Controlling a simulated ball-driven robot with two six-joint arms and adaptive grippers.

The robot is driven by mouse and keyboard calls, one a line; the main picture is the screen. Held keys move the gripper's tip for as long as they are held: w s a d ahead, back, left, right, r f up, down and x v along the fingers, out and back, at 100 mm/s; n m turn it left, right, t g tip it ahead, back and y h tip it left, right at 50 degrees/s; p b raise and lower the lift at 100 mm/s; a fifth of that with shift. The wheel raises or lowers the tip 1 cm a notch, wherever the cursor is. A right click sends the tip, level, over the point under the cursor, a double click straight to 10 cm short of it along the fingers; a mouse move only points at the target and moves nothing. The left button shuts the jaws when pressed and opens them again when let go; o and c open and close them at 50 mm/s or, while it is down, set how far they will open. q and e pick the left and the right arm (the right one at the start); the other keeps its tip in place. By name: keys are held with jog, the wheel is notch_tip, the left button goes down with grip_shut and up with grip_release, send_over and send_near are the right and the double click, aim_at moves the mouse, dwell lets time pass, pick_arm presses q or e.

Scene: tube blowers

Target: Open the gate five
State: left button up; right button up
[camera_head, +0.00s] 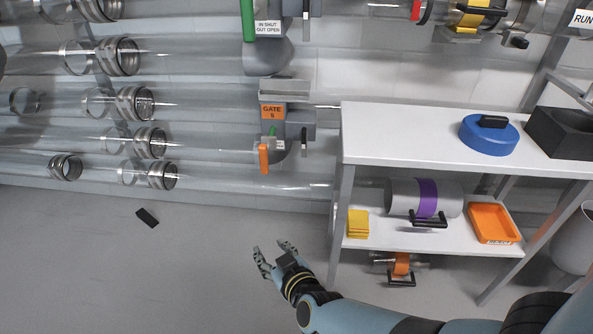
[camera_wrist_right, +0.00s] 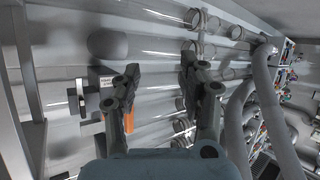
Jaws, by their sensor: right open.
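Gate five is a grey housing with an orange "GATE 5" label (camera_head: 272,111) on the clear tubes left of the shelf in the head view. An orange handle (camera_head: 263,158) hangs at its lower left, with a green part (camera_head: 272,130) above it. My right gripper (camera_head: 271,249) is open and empty, below the gate and in front of the shelf's left leg, apart from the handle. In the right wrist view, an orange part (camera_wrist_right: 128,122) shows partly behind the left finger of the open gripper (camera_wrist_right: 158,78). My left gripper is not in view.
A white shelf unit (camera_head: 400,155) stands right of the gate, with a blue round lid (camera_head: 489,135) on top and an orange tray (camera_head: 494,223) below. A green handle (camera_head: 248,18) is above. A small black object (camera_head: 147,217) lies on the open floor.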

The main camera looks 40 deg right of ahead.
jog(key=s+f+n+g+y+p, duration=0.1)
jog(key=s+f+g, duration=0.1)
jog(key=s+f, duration=0.3)
jog(key=s, duration=0.3)
jog(key=shift+s+a+f+g+y+p, duration=0.2)
jog(key=shift+a+g+y+p, duration=0.1)
jog(key=shift+a+y+p, duration=0.1)
